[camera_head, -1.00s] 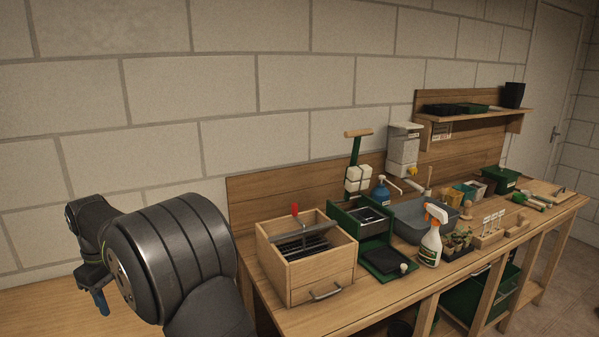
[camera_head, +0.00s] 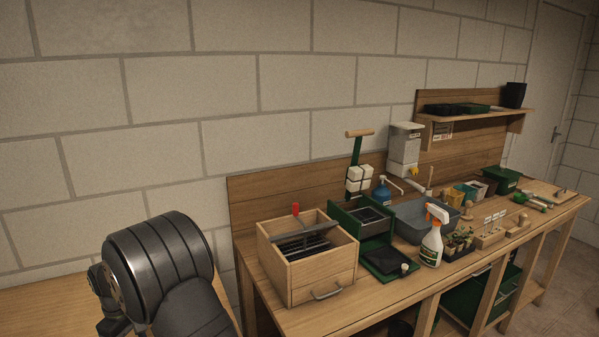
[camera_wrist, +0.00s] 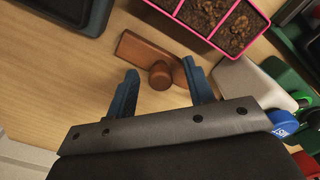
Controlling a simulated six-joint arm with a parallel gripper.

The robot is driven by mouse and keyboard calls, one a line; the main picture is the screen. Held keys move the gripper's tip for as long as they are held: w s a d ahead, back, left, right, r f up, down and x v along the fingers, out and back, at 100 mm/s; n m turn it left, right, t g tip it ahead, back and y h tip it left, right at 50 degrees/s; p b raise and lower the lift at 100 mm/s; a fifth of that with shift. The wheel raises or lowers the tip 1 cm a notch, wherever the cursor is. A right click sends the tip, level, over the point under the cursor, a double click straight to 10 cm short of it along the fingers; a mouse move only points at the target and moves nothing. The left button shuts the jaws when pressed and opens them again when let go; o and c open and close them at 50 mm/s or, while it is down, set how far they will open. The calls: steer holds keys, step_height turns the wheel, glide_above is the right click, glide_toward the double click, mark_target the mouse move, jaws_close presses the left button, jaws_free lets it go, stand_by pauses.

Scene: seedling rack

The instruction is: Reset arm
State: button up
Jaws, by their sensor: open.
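My gripper (camera_wrist: 160,94) shows in the wrist view with its two blue fingers spread apart. Nothing is held between them. A brown wooden piece with a round knob (camera_wrist: 155,58) lies on the wooden surface beyond and between the fingertips; whether a finger touches it I cannot tell. In the head view my dark arm stands at the lower left, and the gripper itself is out of sight there.
In the wrist view, a pink-rimmed tray (camera_wrist: 213,45) of soil lies beyond the wooden piece, with a dark tray (camera_wrist: 62,12) at upper left. In the head view, a wooden box (camera_head: 335,272) and a spray bottle (camera_head: 432,245) stand on the bench right of my arm.

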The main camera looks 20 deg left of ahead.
step_height(320, 180, up, 13)
steer(key=w+d+m, duration=0.1)
steer(key=w+d, duration=0.3)
steer(key=w, duration=0.2)
steer(key=shift+w+d+f+m, duration=0.2)
steer(key=shift+d+f+m, duration=0.1)
steer(key=shift+m, duration=0.1)
steer(key=s+a+f+n, duration=0.1)
steer(key=s+a+n, duration=0.1)
steer(key=s+a, duration=0.4)
steer(key=f, duration=0.3)
steer(key=d+f, duration=0.1)
steer(key=f, duration=0.7)
steer(key=shift+s+d+f, duration=0.1)
steer(key=shift+s+d, duration=0.1)
stand_by(0.6)
